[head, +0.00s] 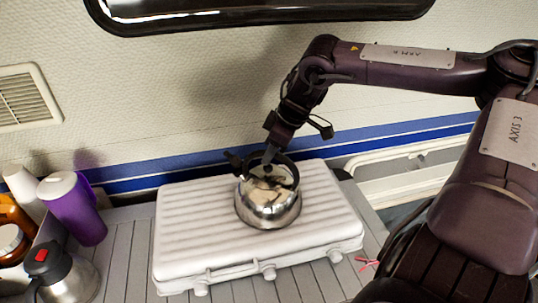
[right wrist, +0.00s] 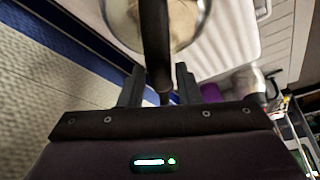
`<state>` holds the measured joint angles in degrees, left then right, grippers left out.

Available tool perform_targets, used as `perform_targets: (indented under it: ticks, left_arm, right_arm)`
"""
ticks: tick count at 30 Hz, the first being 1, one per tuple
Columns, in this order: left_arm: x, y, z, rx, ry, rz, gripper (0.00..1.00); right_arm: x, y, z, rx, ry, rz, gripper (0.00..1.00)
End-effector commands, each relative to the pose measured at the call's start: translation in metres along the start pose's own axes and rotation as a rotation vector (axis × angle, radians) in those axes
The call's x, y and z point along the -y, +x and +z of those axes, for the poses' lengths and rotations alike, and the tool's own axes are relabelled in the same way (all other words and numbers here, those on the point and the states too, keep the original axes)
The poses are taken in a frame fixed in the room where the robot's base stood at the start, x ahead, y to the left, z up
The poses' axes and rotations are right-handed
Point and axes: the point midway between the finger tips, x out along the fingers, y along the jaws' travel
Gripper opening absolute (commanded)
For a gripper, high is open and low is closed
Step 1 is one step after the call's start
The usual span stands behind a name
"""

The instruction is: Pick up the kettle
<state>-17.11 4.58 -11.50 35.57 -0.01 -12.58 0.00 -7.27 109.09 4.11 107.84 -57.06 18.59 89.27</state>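The kettle (head: 268,208) is shiny steel with a black arched handle (head: 284,159). It stands upright on a white ribbed case (head: 190,230). My right gripper (head: 258,160) is at the top of the handle, reaching down from the wall side. In the right wrist view the dark handle (right wrist: 156,35) runs between the two fingers of the right gripper (right wrist: 158,88). The fingers stand apart with a gap on each side of the handle. The kettle's body (right wrist: 186,22) is partly cut off at the top edge there. My left gripper is in neither view.
A purple tumbler (head: 74,210), a steel flask with a red button (head: 62,275) and an orange-brown jar (head: 14,222) stand at the left. The wall with a blue stripe (head: 130,176) is close behind the case. A small red item (head: 366,262) lies right of the case.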

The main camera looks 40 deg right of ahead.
Motion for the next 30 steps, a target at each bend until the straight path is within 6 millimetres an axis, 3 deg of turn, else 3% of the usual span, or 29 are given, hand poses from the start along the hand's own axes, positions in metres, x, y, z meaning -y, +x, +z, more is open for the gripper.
perform_targets:
  ticks: [1,7,30]
  left_arm:
    - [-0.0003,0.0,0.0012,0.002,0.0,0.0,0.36]
    - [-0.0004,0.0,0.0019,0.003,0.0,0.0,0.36]
    - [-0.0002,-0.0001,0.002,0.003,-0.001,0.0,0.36]
  right_arm:
    - [0.0,-0.0001,0.0,0.0,0.0,0.0,0.23]
    - [-0.0001,-0.0003,0.0,0.0,0.0,0.0,0.0]
    - [-0.0003,-0.0005,0.0,0.0,0.0,0.001,0.0]
